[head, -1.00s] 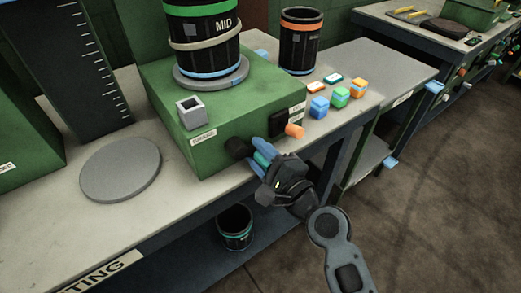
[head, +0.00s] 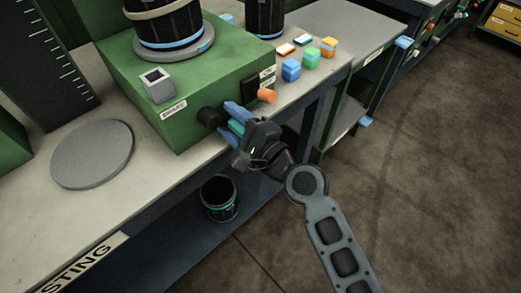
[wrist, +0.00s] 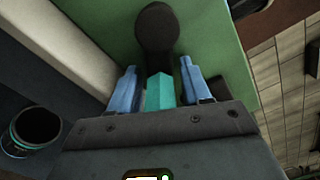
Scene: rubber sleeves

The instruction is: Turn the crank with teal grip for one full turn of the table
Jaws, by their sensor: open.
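The teal grip (wrist: 160,92) of the crank lies between the two blue fingers of my gripper (wrist: 160,82) in the wrist view, with a gap on each side. The crank's black hub (wrist: 157,28) sits on the green housing beyond the fingertips. In the head view my gripper (head: 234,121) is at the front face of the green box (head: 190,95), and the teal grip (head: 237,128) shows between its fingers. The black hub (head: 210,117) is just left of the fingers. The round turntable (head: 175,47) on the box carries a black drum (head: 165,22).
Several colored blocks (head: 291,69) stand on the bench to the right. A grey disc (head: 92,154) lies on the bench at left. A black bucket (head: 219,198) stands on the lower shelf.

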